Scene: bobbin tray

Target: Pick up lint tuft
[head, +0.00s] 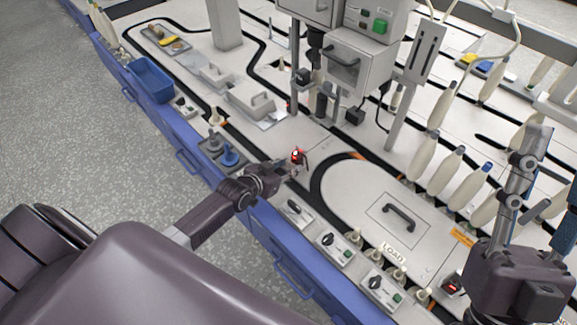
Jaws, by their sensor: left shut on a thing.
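My left gripper (292,166) reaches in from the left over the near part of the pale worktop, beside the curved black track. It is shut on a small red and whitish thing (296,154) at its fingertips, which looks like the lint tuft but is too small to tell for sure. The fingers hide part of it.
A blue bin (150,80) stands at the far left edge. A grey machine box (357,66) stands behind the gripper. Several cream bobbins (444,167) stand at right. Switch boxes (338,247) line the front edge, and a handled plate (398,214) lies right.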

